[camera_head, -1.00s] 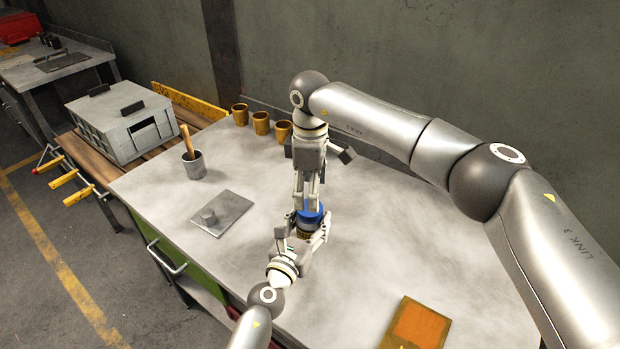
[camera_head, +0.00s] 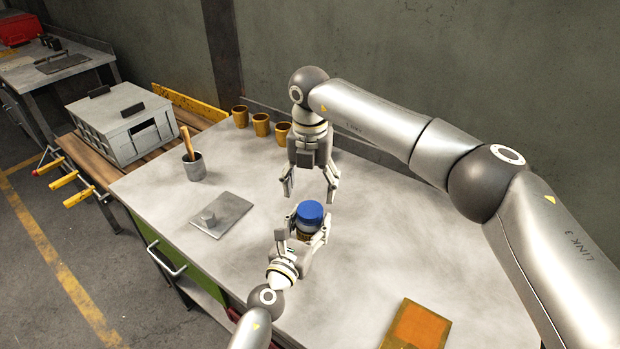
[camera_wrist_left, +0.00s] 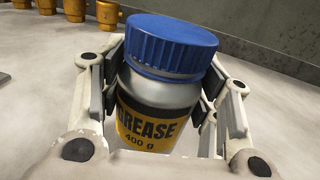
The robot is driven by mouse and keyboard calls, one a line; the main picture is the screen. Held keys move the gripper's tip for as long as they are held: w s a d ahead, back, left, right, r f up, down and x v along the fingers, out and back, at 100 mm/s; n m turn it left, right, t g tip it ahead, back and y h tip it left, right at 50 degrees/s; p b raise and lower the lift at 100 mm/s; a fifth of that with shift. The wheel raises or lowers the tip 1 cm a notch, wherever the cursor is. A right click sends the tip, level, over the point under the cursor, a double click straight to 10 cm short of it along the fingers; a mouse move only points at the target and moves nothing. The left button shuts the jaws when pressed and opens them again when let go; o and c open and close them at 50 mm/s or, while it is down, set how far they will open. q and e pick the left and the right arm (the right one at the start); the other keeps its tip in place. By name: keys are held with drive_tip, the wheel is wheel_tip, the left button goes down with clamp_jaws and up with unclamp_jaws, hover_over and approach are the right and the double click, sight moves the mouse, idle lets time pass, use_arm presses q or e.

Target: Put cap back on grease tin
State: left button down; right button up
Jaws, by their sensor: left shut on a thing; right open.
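The grease tin (camera_wrist_left: 150,110) is a silver can with a black and yellow "GREASE 400 g" label. It stands on the bench, and in the head view it is mostly hidden by my left gripper (camera_head: 303,238). My left gripper is shut on the tin, with fingers on both sides of its body. The blue ribbed cap (camera_wrist_left: 170,45) sits on top of the tin; it also shows in the head view (camera_head: 310,213). In the left wrist view it looks slightly tilted with the tin. My right gripper (camera_head: 310,198) is open and empty just above and behind the cap.
A grey plate with a small knob (camera_head: 222,215) lies left of the tin. A grey cup with a wooden handle (camera_head: 194,168), brass cups (camera_head: 261,124) and an orange-faced panel (camera_head: 418,325) are also on the bench. A grey crate (camera_head: 118,122) stands at left.

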drive_tip(key=n, duration=0.4)
drive_tip(key=shift+r+n, duration=0.15)
drive_tip(key=shift+n, duration=0.15)
drive_tip(key=n, duration=0.4)
drive_tip(key=shift+r+n, duration=0.1)
drive_tip(key=shift+n, duration=0.2)
drive_tip(key=n, duration=0.7)
drive_tip(key=shift+r, duration=0.25)
drive_tip(key=n, duration=0.3)
drive_tip(key=shift+r, duration=0.1)
drive_tip(key=n, duration=0.4)
drive_tip(key=shift+r+n, duration=0.1)
drive_tip(key=shift+n, duration=0.2)
drive_tip(key=n, duration=0.4)
drive_tip(key=shift+r, duration=0.15)
drive_tip(key=n, duration=0.3)
drive_tip(key=shift+r, duration=0.1)
